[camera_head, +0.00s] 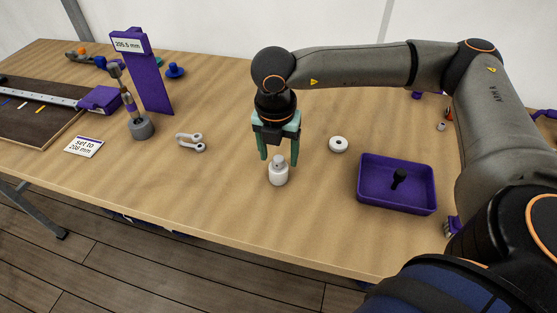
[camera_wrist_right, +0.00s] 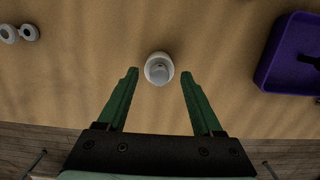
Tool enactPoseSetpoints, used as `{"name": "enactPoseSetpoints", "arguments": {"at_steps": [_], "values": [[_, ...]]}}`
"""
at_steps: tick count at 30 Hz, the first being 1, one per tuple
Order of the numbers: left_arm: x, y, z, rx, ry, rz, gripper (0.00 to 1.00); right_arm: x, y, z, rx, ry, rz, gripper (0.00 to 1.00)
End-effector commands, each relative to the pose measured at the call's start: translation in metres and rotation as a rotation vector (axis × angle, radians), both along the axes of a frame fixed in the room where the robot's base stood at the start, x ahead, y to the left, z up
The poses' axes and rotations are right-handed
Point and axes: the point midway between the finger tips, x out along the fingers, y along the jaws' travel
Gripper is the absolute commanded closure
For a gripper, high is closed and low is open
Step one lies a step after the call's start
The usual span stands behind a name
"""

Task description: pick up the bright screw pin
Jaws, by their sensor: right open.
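The bright screw pin (camera_head: 279,160) appears as a silvery knob standing upright in a small white round holder (camera_head: 279,177) on the wooden table. In the right wrist view, the pin's grey top (camera_wrist_right: 159,69) shows inside the holder's pale rim, between and slightly beyond the fingertips. My right gripper (camera_head: 279,162) points down over it, its two green fingers apart on either side. The gripper is open and empty, and the fingers show as clear of the holder in the right wrist view (camera_wrist_right: 160,75). My left gripper is out of view.
A pale shackle (camera_head: 190,142) lies to the left and a white ring (camera_head: 338,144) to the right. A purple tray (camera_head: 397,203) with a dark pin (camera_head: 399,178) stands farther right. A purple upright gauge (camera_head: 150,80) stands back left. The table's front edge is close.

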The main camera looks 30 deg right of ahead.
Motion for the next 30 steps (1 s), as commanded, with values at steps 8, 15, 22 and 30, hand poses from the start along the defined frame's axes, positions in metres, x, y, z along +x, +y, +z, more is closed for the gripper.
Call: {"name": "enactPoseSetpoints", "arguments": {"at_steps": [8,15,22,30], "values": [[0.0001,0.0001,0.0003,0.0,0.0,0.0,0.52,0.0005,-0.0002,-0.0048,0.001,-0.001,0.001,0.32],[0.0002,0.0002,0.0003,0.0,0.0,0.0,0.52,0.0005,-0.0001,-0.0045,0.0,0.0,0.001,0.58],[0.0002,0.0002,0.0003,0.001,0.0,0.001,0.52,0.0005,-0.0001,-0.0043,0.0,0.0,0.001,0.84],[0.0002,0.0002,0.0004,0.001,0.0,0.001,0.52,0.0006,-0.0002,-0.0042,0.0,0.0,0.001,1.0]]}}
